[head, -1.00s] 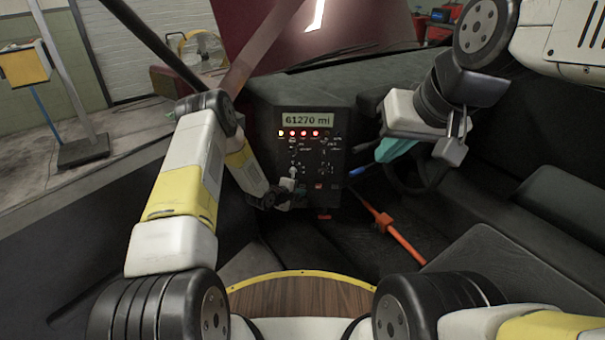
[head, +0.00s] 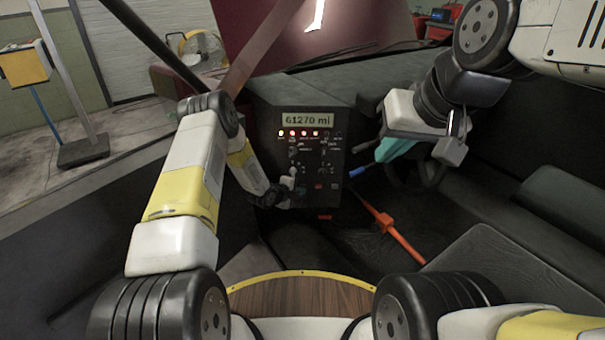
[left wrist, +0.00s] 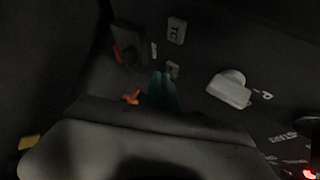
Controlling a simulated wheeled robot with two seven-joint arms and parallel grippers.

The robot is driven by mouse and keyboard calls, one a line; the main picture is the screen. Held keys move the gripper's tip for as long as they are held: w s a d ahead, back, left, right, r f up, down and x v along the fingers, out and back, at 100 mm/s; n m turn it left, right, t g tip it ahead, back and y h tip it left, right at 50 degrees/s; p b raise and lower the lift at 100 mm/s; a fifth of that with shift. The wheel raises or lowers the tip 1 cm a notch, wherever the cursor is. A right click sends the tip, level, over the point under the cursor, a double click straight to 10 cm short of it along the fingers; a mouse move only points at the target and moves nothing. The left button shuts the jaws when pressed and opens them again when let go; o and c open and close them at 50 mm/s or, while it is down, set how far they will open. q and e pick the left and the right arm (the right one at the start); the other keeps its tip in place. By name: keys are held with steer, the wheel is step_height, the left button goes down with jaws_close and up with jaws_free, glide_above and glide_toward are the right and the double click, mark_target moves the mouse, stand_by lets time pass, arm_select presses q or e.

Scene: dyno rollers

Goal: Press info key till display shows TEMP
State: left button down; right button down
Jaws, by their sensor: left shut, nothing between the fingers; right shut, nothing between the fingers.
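The dash panel (head: 309,150) stands ahead of me. Its display (head: 307,120) reads "61270 mi", with several lit lamps in a row below. My left gripper (head: 294,191) is shut and empty at the panel's lower left, its tips partly hidden in the head view. In the left wrist view its teal fingertips (left wrist: 162,82) are together, close to a small pale key (left wrist: 173,69); I cannot tell whether they touch it or read its label. A key marked "TC" (left wrist: 176,30) lies beyond. My right gripper (head: 385,153) is shut and empty, right of the panel.
A pale knob (left wrist: 230,88) sticks out of the panel beside the left fingertips. A blue-ended rod (head: 359,171) is near the right gripper, in front of the dark steering wheel (head: 418,184). An orange bar (head: 403,237) lies below, right of the panel.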

arm_select(q)
steer(key=shift+w, duration=0.4)
stand_by(0.4)
steer(key=shift+s, duration=0.8)
steer(key=s, duration=0.5)
steer(key=shift+a, duration=0.1)
stand_by(0.9)
